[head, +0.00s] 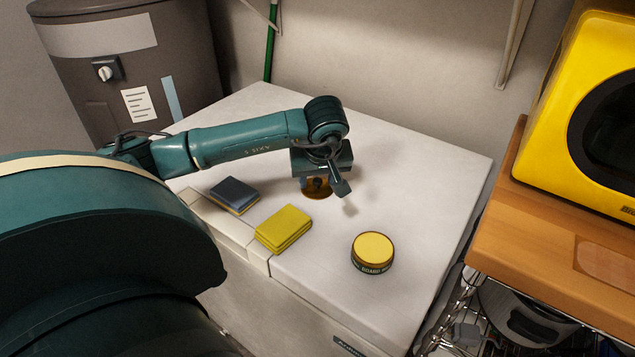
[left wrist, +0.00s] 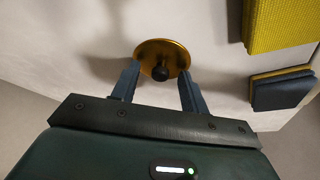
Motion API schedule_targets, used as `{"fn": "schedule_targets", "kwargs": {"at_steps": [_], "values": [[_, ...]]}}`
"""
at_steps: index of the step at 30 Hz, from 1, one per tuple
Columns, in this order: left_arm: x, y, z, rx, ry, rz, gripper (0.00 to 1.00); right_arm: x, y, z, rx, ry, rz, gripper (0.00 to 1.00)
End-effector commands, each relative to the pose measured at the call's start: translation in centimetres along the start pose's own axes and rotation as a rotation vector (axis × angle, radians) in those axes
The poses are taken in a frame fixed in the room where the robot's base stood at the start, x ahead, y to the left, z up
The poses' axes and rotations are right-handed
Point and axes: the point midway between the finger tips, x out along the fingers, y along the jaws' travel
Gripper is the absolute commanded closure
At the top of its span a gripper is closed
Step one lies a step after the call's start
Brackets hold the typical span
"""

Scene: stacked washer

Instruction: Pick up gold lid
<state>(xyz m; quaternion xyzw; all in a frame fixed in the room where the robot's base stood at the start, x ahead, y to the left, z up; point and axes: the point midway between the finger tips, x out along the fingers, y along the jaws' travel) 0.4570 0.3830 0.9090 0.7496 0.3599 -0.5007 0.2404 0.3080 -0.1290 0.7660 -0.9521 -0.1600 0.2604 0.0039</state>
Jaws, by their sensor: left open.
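The gold lid (left wrist: 174,47) is a round brassy disc with a dark knob at its middle. In the left wrist view it lies on the white top, between and just beyond the fingertips of my left gripper (left wrist: 160,82). My left gripper is open, with one finger on each side of the lid's near part, and it holds nothing. In the head view the lid (head: 318,193) shows partly beneath my left gripper (head: 325,190), which hides some of it. I cannot tell whether the fingers touch the lid. My right gripper is not in view.
A yellow sponge (head: 284,229) and a dark blue sponge (head: 234,194) lie left of the lid on the white top (head: 400,180). A round yellow-topped tin (head: 373,251) stands at the front right. A yellow appliance (head: 585,110) sits on a wooden shelf (head: 535,240) at right.

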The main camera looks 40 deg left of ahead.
Motion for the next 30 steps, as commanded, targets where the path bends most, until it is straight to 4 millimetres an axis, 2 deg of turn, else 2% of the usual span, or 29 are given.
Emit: {"fn": "schedule_targets", "kwargs": {"at_steps": [4,20,30], "values": [[-0.02,0.01,0.0,0.0,0.0,0.0,0.56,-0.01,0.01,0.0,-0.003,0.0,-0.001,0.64],[-0.05,-0.01,-0.01,-0.001,0.0,0.0,1.0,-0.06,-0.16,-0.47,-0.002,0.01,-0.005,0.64],[-0.54,0.02,-0.28,-0.002,0.002,0.001,1.0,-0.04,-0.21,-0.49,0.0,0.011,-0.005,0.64]]}}
